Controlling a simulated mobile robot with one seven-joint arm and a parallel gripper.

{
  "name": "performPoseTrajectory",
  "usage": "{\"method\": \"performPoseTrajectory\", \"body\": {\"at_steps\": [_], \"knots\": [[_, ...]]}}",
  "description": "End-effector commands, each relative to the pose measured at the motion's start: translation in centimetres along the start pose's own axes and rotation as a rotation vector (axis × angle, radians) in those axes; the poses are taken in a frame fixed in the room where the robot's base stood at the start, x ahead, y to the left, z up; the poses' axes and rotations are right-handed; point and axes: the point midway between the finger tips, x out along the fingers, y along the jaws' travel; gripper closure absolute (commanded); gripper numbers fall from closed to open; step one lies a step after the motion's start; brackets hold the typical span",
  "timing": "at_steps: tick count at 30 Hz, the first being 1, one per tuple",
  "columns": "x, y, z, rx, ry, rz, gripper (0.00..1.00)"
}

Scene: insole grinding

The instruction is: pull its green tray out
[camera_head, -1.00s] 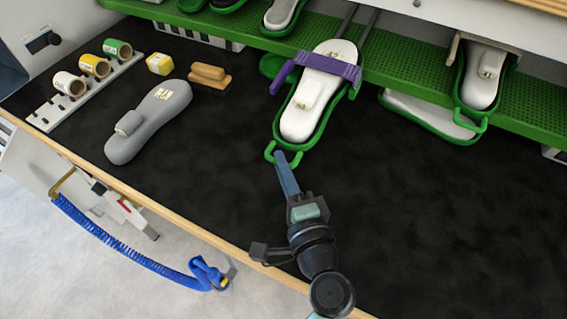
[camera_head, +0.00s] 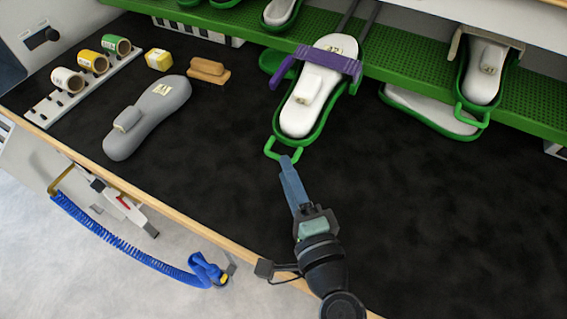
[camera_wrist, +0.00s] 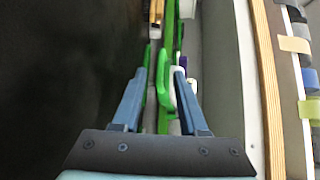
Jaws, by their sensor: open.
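A green tray (camera_head: 308,128) holding a white shoe last stands out from the green shelf on two dark rails, over the black bench top. A purple strap (camera_head: 329,62) crosses the last. The tray's green loop handle (camera_head: 270,154) points toward the bench's front edge. My gripper (camera_head: 289,160) has its fingertips close to the handle's right end; I cannot tell whether they touch it. In the wrist view my gripper (camera_wrist: 163,72) is open, with a green loop (camera_wrist: 164,92) showing between the fingers, nearer the right one.
A grey insole form (camera_head: 147,118), a brush (camera_head: 208,70), a yellow block (camera_head: 159,60) and a white rack (camera_head: 82,90) of rolls lie to the left. Another green tray (camera_head: 473,112) with a last hangs at the right. The black bench top (camera_head: 430,220) is clear at front right.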

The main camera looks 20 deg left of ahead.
Motion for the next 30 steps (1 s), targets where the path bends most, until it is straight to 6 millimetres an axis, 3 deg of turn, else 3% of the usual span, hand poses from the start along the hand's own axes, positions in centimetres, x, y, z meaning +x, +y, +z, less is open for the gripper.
{"method": "performPoseTrajectory", "body": {"at_steps": [6, 12, 18, 30], "knots": [[-5.1, 0.3, -0.1, 0.002, 0.005, 0.002, 0.58], [-8.4, 0.2, -0.1, 0.001, 0.004, 0.001, 0.58], [-9.7, 0.1, 0.0, 0.000, 0.001, 0.000, 0.58], [-9.7, 0.0, 0.0, 0.000, 0.000, 0.000, 0.58]]}}
